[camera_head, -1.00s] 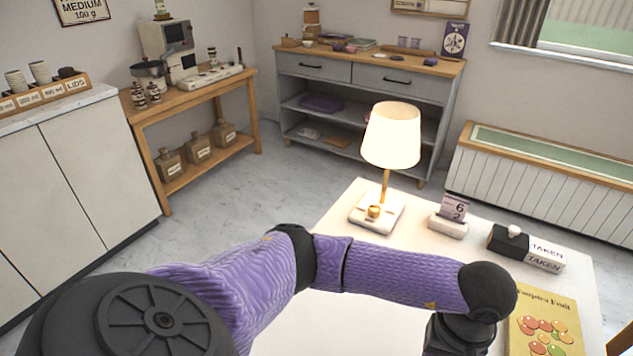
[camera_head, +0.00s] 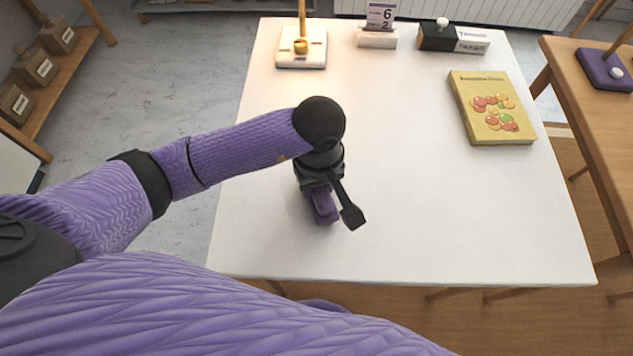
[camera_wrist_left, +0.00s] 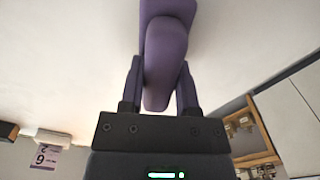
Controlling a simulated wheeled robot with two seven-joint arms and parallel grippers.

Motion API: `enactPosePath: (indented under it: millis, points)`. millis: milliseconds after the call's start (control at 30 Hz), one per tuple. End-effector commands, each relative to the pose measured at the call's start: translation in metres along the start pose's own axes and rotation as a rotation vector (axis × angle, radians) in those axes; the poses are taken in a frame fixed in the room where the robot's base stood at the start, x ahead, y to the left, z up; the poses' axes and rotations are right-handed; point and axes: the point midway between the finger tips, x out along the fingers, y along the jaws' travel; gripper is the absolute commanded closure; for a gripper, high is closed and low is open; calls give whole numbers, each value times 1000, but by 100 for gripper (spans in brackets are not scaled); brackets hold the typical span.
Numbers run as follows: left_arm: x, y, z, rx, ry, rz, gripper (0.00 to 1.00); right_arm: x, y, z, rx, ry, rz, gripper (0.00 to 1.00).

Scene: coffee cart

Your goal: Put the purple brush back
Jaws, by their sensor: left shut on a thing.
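The purple brush (camera_head: 321,205) is in my left gripper (camera_head: 335,208), over the white table (camera_head: 420,220) near its front left. In the left wrist view my left gripper (camera_wrist_left: 160,88) is shut on the brush (camera_wrist_left: 165,45), with one dark finger on each side. The brush runs away from the fingers to the top of that view. The gripper hides part of the brush in the head view, and I cannot tell whether it touches the table. My right gripper does not show.
A yellow book (camera_head: 492,107) lies at the table's right. A white lamp base (camera_head: 302,58), a calendar block (camera_head: 380,28) and a black box (camera_head: 437,38) stand along the back edge. A wooden side table (camera_head: 590,110) with a purple base (camera_head: 606,70) stands right. The table's middle is clear.

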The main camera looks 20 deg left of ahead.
Motion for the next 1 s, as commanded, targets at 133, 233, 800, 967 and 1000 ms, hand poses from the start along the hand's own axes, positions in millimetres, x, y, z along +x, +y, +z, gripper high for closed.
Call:
enactPosePath:
  millis: [133,233,800,967,1000]
  points:
    - [2,0,0,-1,2,2,100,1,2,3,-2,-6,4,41]
    - [3,0,0,0,2,1,100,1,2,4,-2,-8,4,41]
    - [2,0,0,-1,1,1,24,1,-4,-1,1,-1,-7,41]
    - [-33,0,-2,0,8,5,24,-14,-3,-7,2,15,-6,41]
    - [-46,1,-2,1,8,5,24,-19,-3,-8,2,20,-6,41]
